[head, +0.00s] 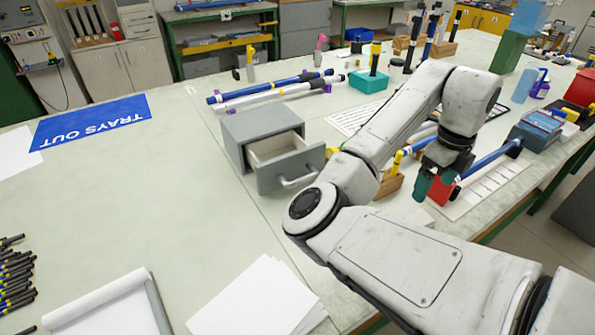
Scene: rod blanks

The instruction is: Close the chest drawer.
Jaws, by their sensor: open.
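The small grey chest (240,128) stands on the bench left of my arm. Its drawer (285,170) is pulled partly out towards the front right, and its pale inside shows with nothing visible in it. A light curved handle (298,181) is on the drawer front. My gripper (438,188) is well to the right of the chest, low over the bench near a blue rod. It points down with its fingers apart. A red thing shows between or behind the fingers; I cannot tell which. My arm passes close to the right of the drawer front.
Blue and white rods (270,90) lie behind the chest. A teal block (368,82) with an upright rod stands farther back. White papers (258,300) lie in front. A blue "TRAYS OUT" sign (90,121) lies at left. The bench left of the chest is clear.

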